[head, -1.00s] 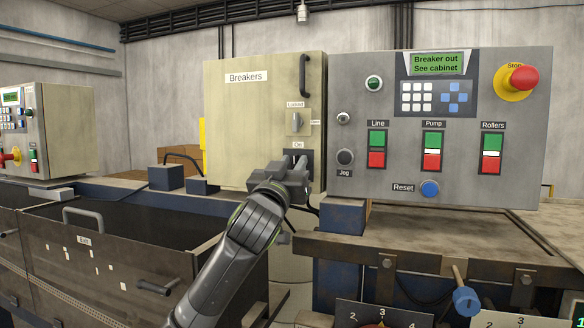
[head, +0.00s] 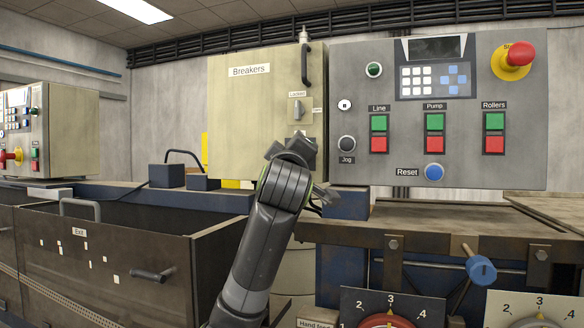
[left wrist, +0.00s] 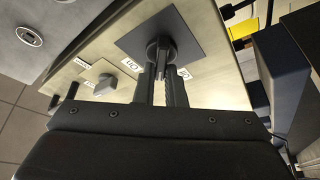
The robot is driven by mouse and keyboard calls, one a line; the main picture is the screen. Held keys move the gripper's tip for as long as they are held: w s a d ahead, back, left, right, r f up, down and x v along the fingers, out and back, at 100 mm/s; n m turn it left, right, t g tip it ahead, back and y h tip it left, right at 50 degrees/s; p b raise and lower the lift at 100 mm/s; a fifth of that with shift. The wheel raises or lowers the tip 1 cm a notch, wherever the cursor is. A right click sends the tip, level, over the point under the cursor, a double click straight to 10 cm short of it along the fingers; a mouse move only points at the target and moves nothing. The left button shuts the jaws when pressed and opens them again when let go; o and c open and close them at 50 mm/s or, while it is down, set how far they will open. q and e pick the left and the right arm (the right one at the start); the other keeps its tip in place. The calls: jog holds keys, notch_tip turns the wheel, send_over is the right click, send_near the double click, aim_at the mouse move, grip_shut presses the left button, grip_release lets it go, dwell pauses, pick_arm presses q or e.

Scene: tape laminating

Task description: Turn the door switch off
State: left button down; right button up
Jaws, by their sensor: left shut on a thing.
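The door switch (left wrist: 160,48) is a black rotary handle on a dark square plate on the beige Breakers cabinet door (head: 240,115). In the left wrist view its handle points down between my fingers, with an On label on its left and a partly hidden label on its right. My left gripper (left wrist: 164,90) is shut on this handle. In the head view my left gripper (head: 292,152) covers most of the switch and its plate. My right gripper is not in view.
A lock knob (head: 297,113) and a black door handle (head: 305,64) sit above the switch. The grey control panel (head: 400,170) stands close on the right, its display (head: 435,47) dark. An open bin (head: 150,215) lies at the left.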

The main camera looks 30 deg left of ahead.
pick_arm(q)
jog(key=shift+f+n+g+b, duration=0.15)
jog(key=shift+n+g+b, duration=0.65)
jog(key=shift+n+b, duration=1)
jog(key=shift+f+n+g+b, duration=0.1)
jog(key=shift+n+g+b, duration=0.85)
jog(key=shift+n, duration=1.45)
jog(key=c, duration=1.5)
grip_release()
jog(key=b+v, duration=1.2)
jog(key=v, duration=0.5)
jog(key=shift+s, duration=0.15)
